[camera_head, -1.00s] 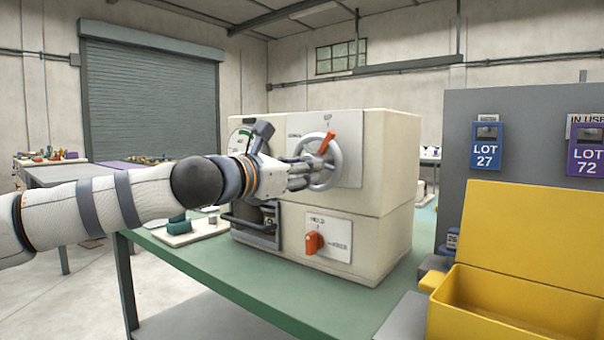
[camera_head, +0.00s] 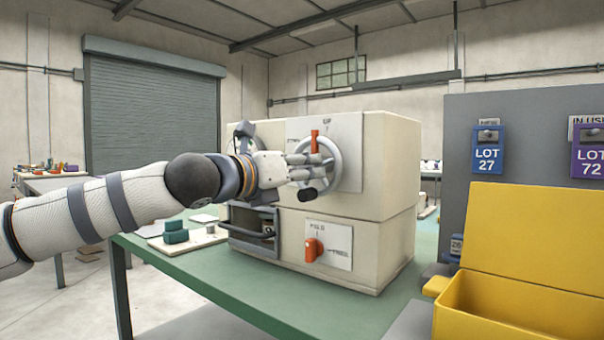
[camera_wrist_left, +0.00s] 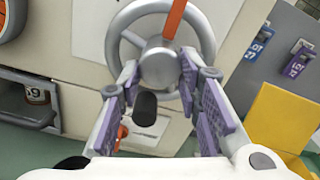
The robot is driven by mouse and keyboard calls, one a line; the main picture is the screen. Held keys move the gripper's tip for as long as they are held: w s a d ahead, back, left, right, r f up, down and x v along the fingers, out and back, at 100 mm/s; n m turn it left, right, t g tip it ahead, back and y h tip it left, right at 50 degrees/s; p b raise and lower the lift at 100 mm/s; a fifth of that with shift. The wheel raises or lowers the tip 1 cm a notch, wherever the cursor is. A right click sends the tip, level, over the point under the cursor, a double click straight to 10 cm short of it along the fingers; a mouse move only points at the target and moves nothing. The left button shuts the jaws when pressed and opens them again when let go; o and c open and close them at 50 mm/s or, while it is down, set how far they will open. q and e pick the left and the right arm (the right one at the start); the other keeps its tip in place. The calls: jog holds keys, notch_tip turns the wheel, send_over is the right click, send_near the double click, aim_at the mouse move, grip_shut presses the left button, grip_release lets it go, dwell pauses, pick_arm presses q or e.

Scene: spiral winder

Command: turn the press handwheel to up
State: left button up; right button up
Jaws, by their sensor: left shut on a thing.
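The press handwheel (camera_head: 336,158) is a grey spoked wheel on the front of the cream machine (camera_head: 390,150). Its orange marker (camera_head: 314,141) stands upright, in line with the "UP" label above. A black knob (camera_head: 308,194) shows at the wheel's lower side. My left gripper (camera_head: 322,170) reaches in from the left and is shut on the handwheel. In the left wrist view, the purple-padded fingers (camera_wrist_left: 160,76) lie on both sides of the hub (camera_wrist_left: 158,66), with the black knob (camera_wrist_left: 145,109) between them. My right gripper is out of view.
An orange knob (camera_head: 313,250) sits on the lower panel. An open dark recess (camera_head: 252,232) is left of it. A yellow open bin (camera_head: 520,300) stands at the right before a grey board (camera_head: 540,130) with lot tags. The green bench (camera_head: 230,285) is clear in front.

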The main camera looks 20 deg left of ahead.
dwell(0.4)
pick_arm(q)
jog(key=o, duration=1.1)
jog(key=shift+o, duration=0.2)
jog(key=shift+s, duration=0.1)
jog(key=v, duration=1.1)
jog(key=shift+s+a, duration=0.15)
jog(key=shift+s, duration=0.25)
